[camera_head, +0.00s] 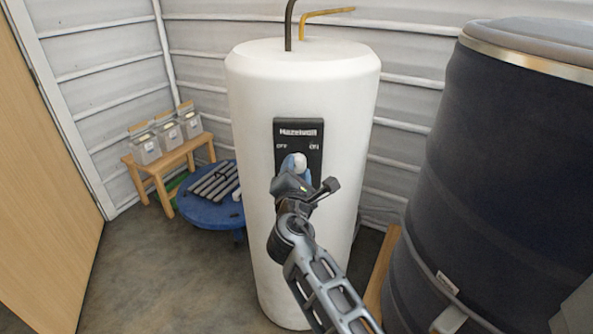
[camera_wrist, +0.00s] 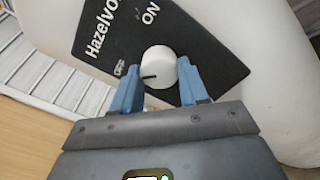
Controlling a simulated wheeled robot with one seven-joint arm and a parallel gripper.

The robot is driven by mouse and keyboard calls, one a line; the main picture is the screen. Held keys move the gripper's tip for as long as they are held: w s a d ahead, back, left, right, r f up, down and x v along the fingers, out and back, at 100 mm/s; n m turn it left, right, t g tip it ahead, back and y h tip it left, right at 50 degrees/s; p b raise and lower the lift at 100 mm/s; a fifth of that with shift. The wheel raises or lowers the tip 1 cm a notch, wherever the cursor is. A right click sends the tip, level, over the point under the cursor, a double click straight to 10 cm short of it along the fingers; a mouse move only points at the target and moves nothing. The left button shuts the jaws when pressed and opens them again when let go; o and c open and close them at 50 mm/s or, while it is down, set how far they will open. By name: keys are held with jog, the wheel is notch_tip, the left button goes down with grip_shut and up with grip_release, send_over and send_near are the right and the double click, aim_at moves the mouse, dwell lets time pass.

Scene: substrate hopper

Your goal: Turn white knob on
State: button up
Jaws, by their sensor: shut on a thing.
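The white knob (camera_head: 299,160) sits on a black panel (camera_head: 284,127) on the front of a tall white tank (camera_head: 255,200). The panel carries the words OFF at left and ON at right. In the wrist view the knob (camera_wrist: 158,64) shows a dark pointer line on the side facing the OFF label (camera_wrist: 119,69). My gripper (camera_head: 297,173) is at the panel, with its blue fingers on either side of the knob, shut on it. The fingers also show in the wrist view (camera_wrist: 157,76). The knob's lower side is partly hidden.
A large dark barrel (camera_head: 440,180) stands close on the right. A blue round table (camera_head: 205,212) with grey bars (camera_head: 216,182) is behind at left. A wooden bench (camera_head: 170,158) holds several clear containers. A wooden door (camera_head: 45,190) is at far left. The floor at front left is clear.

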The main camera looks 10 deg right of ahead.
jog(key=shift+f+m+b, duration=0.1)
jog(key=shift+m+b, duration=0.2)
jog(key=shift+b, duration=0.1)
jog(key=m+b, duration=0.3)
jog(key=shift+f+m+b, duration=0.15)
jog(key=shift+m+b, duration=0.25)
jog(key=m+b, duration=0.9)
jog(key=shift+m, duration=0.4)
jog(key=shift+r+m+b, duration=0.15)
jog(key=shift+m+b, duration=0.7)
jog(key=shift+m, duration=0.1)
jog(key=shift+r+m+b, duration=0.1)
jog(key=shift+m+b, duration=0.75)
jog(key=shift+m, duration=0.1)
jog(key=shift+d, duration=0.1)
jog(key=o, duration=1.1)
jog(key=shift+r, duration=0.15)
jog(key=shift+c, duration=0.2)
